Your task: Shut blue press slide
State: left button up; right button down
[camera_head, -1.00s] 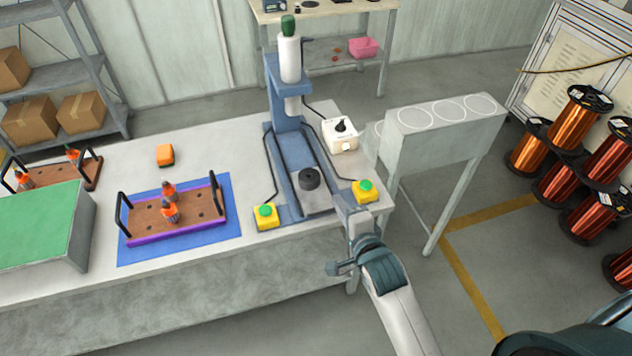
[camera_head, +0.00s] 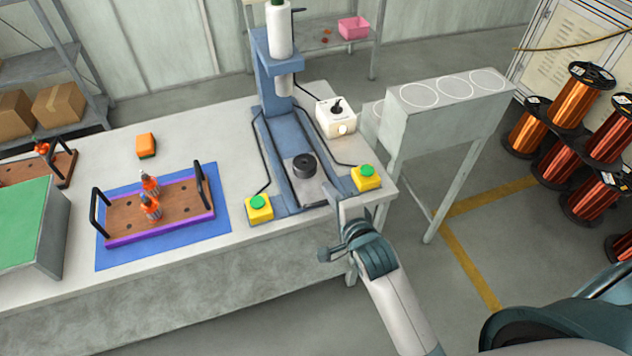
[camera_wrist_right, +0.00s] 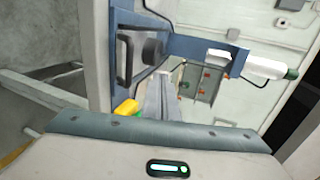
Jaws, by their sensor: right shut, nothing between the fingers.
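The blue press (camera_head: 268,80) stands on the bench, with a white cylinder on top. Its slide (camera_head: 310,187) is a grey plate at the front end of the blue base, carrying a black round holder (camera_head: 304,168). The slide is out in front of the press column, near the bench's front edge. My right gripper (camera_head: 347,203) is shut and empty, at the front right of the slide, by the bench edge. In the right wrist view its fingers (camera_wrist_right: 163,98) point toward the press, and the black holder (camera_wrist_right: 152,48) shows above them. Contact with the slide cannot be told. My left gripper is out of view.
Yellow boxes with green buttons (camera_head: 258,209) (camera_head: 366,178) flank the slide. A white control box (camera_head: 336,118) sits behind the right one. A brown tray (camera_head: 120,213) with orange-topped parts lies on a blue mat at left. A grey stand (camera_head: 440,125) is at right.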

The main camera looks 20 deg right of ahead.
aim_at(312, 171)
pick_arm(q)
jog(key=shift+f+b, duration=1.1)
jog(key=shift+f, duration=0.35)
pick_arm(e)
jog(key=shift+f, duration=1.4)
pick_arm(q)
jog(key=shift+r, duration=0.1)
pick_arm(e)
jog(key=shift+w, duration=0.15)
jog(key=shift+w+f, duration=0.1)
jog(key=shift+w, duration=0.4)
jog(key=p+x, duration=0.2)
jog(key=x, duration=0.4)
jog(key=shift+w+f, duration=0.1)
jog(key=shift+w, duration=0.25)
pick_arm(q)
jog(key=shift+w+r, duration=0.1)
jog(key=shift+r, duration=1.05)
pick_arm(e)
jog(key=shift+x, duration=1)
